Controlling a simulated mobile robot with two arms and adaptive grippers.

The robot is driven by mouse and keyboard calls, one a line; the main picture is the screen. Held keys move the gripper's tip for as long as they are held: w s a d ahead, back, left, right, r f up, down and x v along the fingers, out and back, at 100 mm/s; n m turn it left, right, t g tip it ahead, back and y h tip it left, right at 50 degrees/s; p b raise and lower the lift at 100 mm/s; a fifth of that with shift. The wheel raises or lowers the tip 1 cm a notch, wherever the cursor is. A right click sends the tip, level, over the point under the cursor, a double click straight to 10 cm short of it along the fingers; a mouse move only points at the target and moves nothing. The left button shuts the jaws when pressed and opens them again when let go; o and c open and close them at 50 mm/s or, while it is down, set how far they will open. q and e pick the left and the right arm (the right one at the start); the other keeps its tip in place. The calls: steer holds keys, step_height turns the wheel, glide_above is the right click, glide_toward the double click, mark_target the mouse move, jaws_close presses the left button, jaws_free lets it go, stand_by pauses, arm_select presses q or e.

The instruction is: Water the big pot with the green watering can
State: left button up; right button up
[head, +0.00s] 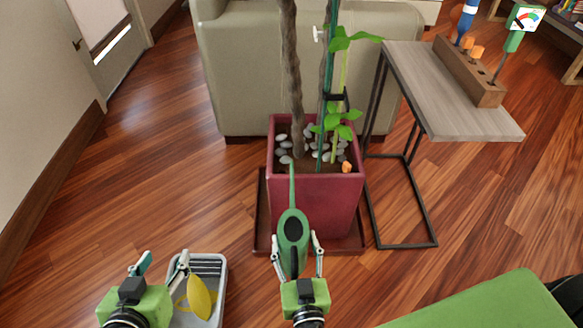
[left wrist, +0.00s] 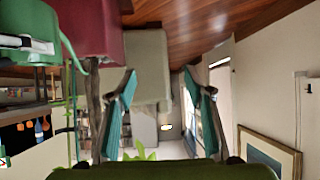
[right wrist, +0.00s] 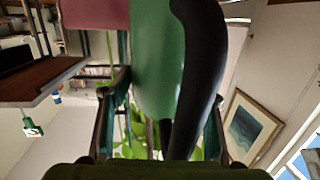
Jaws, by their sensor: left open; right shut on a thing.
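The big pot (head: 318,205) is a square dark red planter on a matching saucer (head: 260,238), with a trunk, a green stake and grey pebbles inside. My right gripper (head: 298,252) is shut on the green watering can (head: 293,228), in front of the pot. The can's thin spout points away from me and its tip reaches over the pot's front rim. In the right wrist view the can's green body (right wrist: 158,60) and black handle (right wrist: 200,70) fill the space between the fingers. My left gripper (head: 165,268) is open and empty, left of the pot. Water is not visible.
A grey tray (head: 218,290) with yellow items sits on the floor beside my left gripper. A small side table (head: 440,85) holding a wooden block with tools stands right of the pot. A beige armchair (head: 245,70) is behind. Open wood floor lies to the left.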

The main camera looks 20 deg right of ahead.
mark_target(296, 254)
steer(key=s+r+p, duration=0.1)
steer(key=s+a+r+p, duration=0.1)
steer(key=s, duration=0.1)
arm_select(q)
steer(key=s+a+f+g, duration=0.2)
steer(key=s+f+g, duration=0.1)
steer(key=s, duration=0.2)
steer(key=s+a+f+g+y, duration=0.1)
steer(key=s+a+f+g, duration=0.1)
steer(key=s, duration=0.4)
step_height(296, 254, down, 2)
steer(key=shift+s+f+g+y, duration=0.1)
steer(key=shift+s+g+y, duration=0.2)
steer(key=shift+g, duration=0.4)
arm_select(e)
steer(key=shift+s, duration=0.1)
